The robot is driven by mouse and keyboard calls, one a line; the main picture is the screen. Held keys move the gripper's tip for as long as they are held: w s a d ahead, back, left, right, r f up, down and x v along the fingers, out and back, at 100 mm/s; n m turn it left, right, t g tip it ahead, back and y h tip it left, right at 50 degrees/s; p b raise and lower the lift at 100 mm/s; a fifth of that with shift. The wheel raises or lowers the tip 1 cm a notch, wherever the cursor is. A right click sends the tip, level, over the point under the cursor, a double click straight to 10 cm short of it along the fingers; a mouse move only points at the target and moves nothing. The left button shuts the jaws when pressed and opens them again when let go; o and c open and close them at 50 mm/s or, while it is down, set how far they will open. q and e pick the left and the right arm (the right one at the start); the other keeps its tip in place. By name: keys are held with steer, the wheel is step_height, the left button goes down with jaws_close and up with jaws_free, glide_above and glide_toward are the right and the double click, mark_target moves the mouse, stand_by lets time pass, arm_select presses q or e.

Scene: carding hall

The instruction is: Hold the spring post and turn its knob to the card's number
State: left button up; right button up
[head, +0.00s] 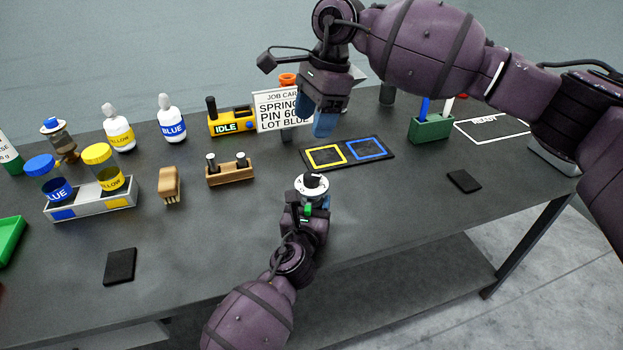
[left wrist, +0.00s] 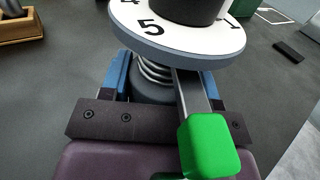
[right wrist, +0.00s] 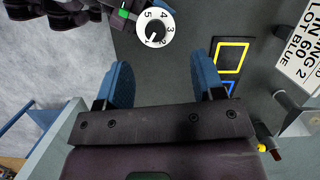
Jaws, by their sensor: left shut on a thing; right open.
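The spring post (head: 313,187) has a white numbered dial with a black knob on top; its coil shows in the left wrist view (left wrist: 155,72). My left gripper (head: 308,207) is shut around the post below the dial. A green block on a metal strip (left wrist: 208,145) sits beside it. The job card (head: 283,110) is partly hidden by my right gripper (head: 318,112), which is open and empty, above and behind the post; in the right wrist view the card (right wrist: 302,50) shows a 2 after "NG".
A dark tray with yellow and blue squares (head: 347,152) lies behind the post. Left of it stand a wooden holder (head: 230,174), a brush (head: 169,184) and a rack with two jars (head: 90,203). A green holder (head: 432,128) is at right. The front table is mostly clear.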

mark_target(312, 175)
arm_select(q)
steer(key=shift+a, duration=0.1)
arm_select(e)
steer(key=f+m+h, duration=0.1)
steer(key=f+m, duration=0.3)
steer(key=m, duration=0.1)
steer(key=f+m, duration=0.4)
steer(key=m, duration=0.1)
steer(key=s+f+m+h, duration=0.1)
steer(key=f+m, duration=0.3)
steer(key=m, duration=0.1)
steer(key=shift+a+f+t+h, duration=0.2)
steer(key=shift+a+t+h, duration=0.1)
steer(key=shift+t, duration=0.1)
stand_by(0.4)
steer(key=shift+d, duration=0.1)
steer(key=c, duration=0.9)
steer(key=shift+c, duration=0.2)
